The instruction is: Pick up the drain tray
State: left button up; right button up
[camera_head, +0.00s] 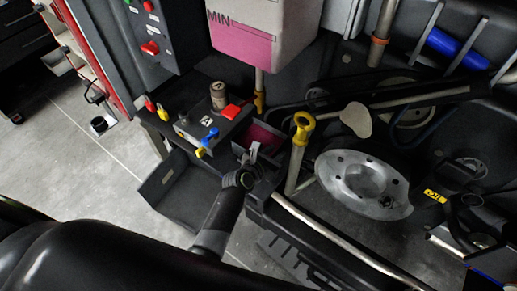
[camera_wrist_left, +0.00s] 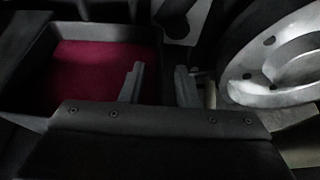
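A small dark tray with a deep pink-red inside, which looks like the drain tray (camera_head: 240,149), sits below the pink-filled reservoir, beside the battery-like box. In the left wrist view the tray (camera_wrist_left: 105,34) fills the upper left, with its red inside showing. My left gripper (camera_head: 250,156) is at the tray's near side in the head view. My right gripper is not in view.
A round metal hub (camera_head: 365,185) and a pipe with a yellow top (camera_head: 298,155) stand right of the gripper. A box with red and blue terminals (camera_head: 213,127) is at the left. Open floor (camera_head: 85,165) lies left.

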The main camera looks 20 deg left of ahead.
pick_arm(q)
grip_shut()
dwell(1.4)
jog(key=shift+w+r, duration=0.1)
jog(key=shift+r, duration=0.15)
